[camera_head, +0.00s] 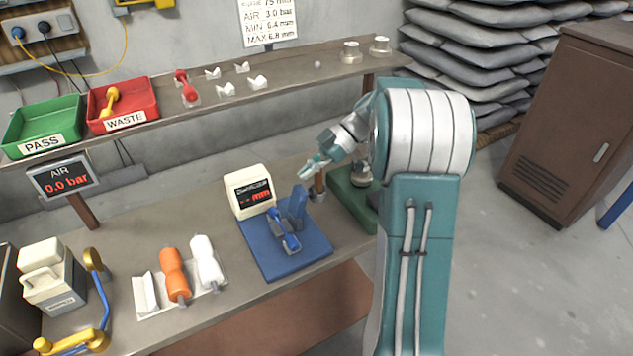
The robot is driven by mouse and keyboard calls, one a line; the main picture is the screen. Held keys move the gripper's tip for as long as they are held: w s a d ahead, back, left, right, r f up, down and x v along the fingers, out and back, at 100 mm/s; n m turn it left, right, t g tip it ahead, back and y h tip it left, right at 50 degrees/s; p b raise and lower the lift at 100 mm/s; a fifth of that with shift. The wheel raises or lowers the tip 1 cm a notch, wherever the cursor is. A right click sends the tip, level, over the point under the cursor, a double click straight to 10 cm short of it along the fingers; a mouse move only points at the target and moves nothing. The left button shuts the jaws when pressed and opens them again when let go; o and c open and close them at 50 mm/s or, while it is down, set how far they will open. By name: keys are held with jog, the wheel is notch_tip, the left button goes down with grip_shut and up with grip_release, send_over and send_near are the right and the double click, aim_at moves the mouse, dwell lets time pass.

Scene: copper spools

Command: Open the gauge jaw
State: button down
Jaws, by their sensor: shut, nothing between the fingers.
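The gauge stands on the bench as a blue base plate (290,262) with a cream display box (246,206) at its back left. An upright blue jaw part (298,204) rises from the plate. A blue piece with rounded ends (284,232) lies in front of it; whether the jaw is open or closed is too small to tell. My gripper (309,171) is shut and empty, above and behind the upright part, beside a short brown post (319,183). I cannot tell whether the fingers touch that post.
A green fixture (347,197) stands right of the gauge, partly behind my arm. A green PASS bin (42,124) and red WASTE bin (124,100) sit on the shelf behind, with several white cradles.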

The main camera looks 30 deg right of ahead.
jog(key=d+r, duration=0.2)
jog(key=d, duration=0.7)
jog(key=shift+s, duration=0.1)
jog(key=s+a+r+m+h, duration=0.3)
jog(key=s+a+m, duration=0.1)
jog(key=a, duration=0.4)
jog(key=s+a+r+m+h, duration=0.3)
jog(key=s+a+m, duration=0.1)
jog(key=a, duration=0.3)
jog(key=s+a+f+m+t+h, duration=0.1)
jog(key=s+a+m+t+h, duration=0.1)
jog(key=s, duration=0.5)
jog(key=s+a+f+m+t+h, duration=0.1)
jog(key=s+a+m+t+h, duration=0.2)
jog(key=s+a+m, duration=0.2)
jog(key=shift+s+f+m, duration=0.25)
jog(key=shift+s+m, duration=0.65)
jog(key=shift+s, duration=0.2)
